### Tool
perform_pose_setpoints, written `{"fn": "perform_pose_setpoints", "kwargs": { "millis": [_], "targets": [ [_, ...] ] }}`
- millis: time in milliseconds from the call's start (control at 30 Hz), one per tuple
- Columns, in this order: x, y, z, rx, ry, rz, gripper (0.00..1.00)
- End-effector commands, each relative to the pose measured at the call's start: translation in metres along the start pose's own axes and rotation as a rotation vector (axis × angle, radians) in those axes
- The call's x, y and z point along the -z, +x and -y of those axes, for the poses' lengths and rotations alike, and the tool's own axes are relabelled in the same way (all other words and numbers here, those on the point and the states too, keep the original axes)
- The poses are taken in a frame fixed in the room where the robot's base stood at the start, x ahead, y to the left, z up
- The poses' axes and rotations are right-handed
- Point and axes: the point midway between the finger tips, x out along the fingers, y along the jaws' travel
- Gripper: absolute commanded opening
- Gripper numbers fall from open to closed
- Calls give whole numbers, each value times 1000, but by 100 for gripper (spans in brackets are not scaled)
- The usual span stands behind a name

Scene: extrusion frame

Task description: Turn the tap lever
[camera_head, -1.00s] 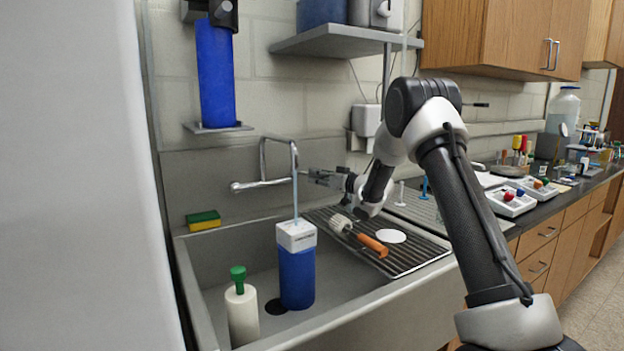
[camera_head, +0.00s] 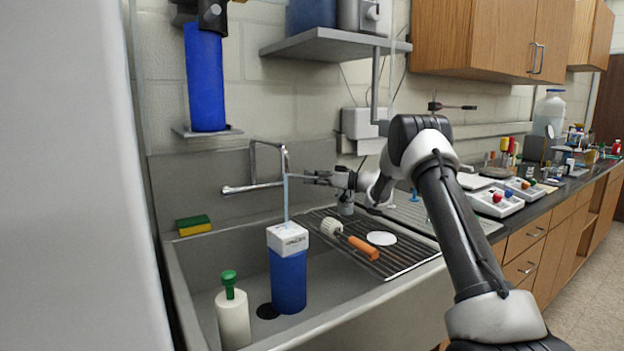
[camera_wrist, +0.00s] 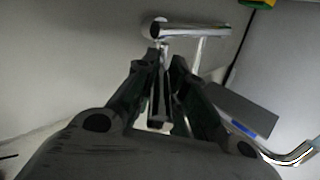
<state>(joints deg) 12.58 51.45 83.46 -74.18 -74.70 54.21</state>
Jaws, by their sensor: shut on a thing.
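The chrome tap (camera_head: 252,188) stands on the wall behind the sink, and its body (camera_wrist: 190,30) is at the top of the wrist view. Its thin lever (camera_wrist: 158,95) runs between my gripper's fingers in the wrist view. My gripper (camera_head: 308,178) comes to the tap from the right and is shut on the lever; the dark fingers (camera_wrist: 164,62) hide part of it. A thin stream of water (camera_head: 285,200) runs from the spout onto a blue and white container (camera_head: 288,270) standing in the sink.
The grey sink (camera_head: 345,308) holds a white bottle with a green top (camera_head: 233,318). A drying rack (camera_head: 395,262) right of the sink carries an orange-handled brush (camera_head: 350,241). A sponge (camera_head: 193,225) lies on the back left ledge. A shelf (camera_head: 335,43) hangs above.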

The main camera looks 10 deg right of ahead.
Motion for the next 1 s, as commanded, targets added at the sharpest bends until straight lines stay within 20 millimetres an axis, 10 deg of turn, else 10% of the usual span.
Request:
{"fn": "perform_pose_setpoints", "kwargs": {
  "millis": [300, 667, 1000],
  "targets": [
    [-2, 0, 0, -2, 2, 3, 37],
    [-1, -4, -1, -2, 1, 1, 37],
    [0, -68, -1, -5, 2, 1, 37]
  ]
}}
